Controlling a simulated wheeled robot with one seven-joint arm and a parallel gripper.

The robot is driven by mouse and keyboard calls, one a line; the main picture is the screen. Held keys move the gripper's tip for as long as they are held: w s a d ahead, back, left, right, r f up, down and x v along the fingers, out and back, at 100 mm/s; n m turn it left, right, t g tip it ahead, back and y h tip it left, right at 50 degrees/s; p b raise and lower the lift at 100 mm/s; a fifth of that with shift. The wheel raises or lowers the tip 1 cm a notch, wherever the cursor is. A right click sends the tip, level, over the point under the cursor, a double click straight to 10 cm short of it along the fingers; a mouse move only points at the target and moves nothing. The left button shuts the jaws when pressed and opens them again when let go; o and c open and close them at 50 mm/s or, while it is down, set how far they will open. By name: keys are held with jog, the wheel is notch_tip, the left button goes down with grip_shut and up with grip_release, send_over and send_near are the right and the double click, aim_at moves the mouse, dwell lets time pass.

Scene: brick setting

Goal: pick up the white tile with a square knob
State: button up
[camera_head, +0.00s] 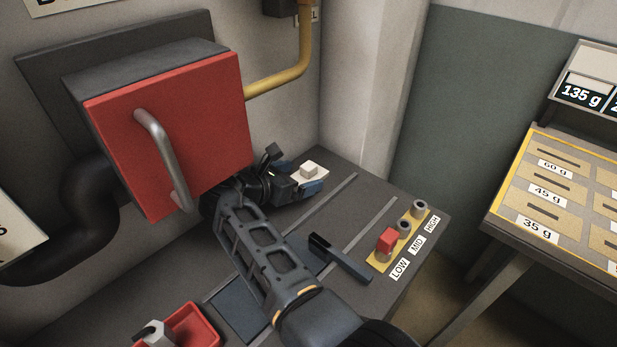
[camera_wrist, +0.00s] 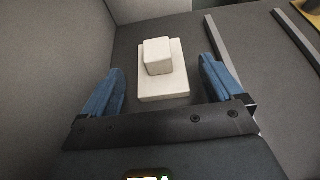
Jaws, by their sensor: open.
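The white tile (camera_head: 321,178) lies on the dark grey bench top near its back corner. Its square knob (camera_head: 308,170) stands up from it. In the wrist view the tile (camera_wrist: 163,91) lies flat, with the knob (camera_wrist: 158,55) toward its far part. My gripper (camera_head: 293,177) is at the tile, low over the bench. In the wrist view my gripper (camera_wrist: 162,80) is open, with one blue finger on each side of the tile and a gap on both sides. The fingers do not visibly touch it.
A red-fronted box (camera_head: 185,130) with a metal handle hangs on the wall beside my arm. Rails (camera_head: 330,200), a black lever (camera_head: 340,258) and a yellow panel (camera_head: 398,238) with a red block lie to the right. A red tray (camera_head: 207,322) is at the front left.

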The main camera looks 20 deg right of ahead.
aim_at(314, 166)
jog(key=d, duration=0.1)
jog(key=w+d+b, duration=0.1)
jog(key=d, duration=0.1)
jog(key=w+d+b, duration=0.1)
jog(key=shift+d+f, duration=0.1)
jog(key=shift+d, duration=0.15)
jog(key=shift+w+d+f+b, duration=0.15)
jog(key=shift+d+f+b, duration=0.05)
jog(key=shift+b, duration=0.25)
jog(key=shift+d+r, duration=0.1)
jog(key=shift+d, duration=0.05)
jog(key=shift+c, duration=0.2)
jog(key=c, duration=1.2)
jog(key=shift+o, duration=0.2)
jog(key=shift+r, duration=0.1)
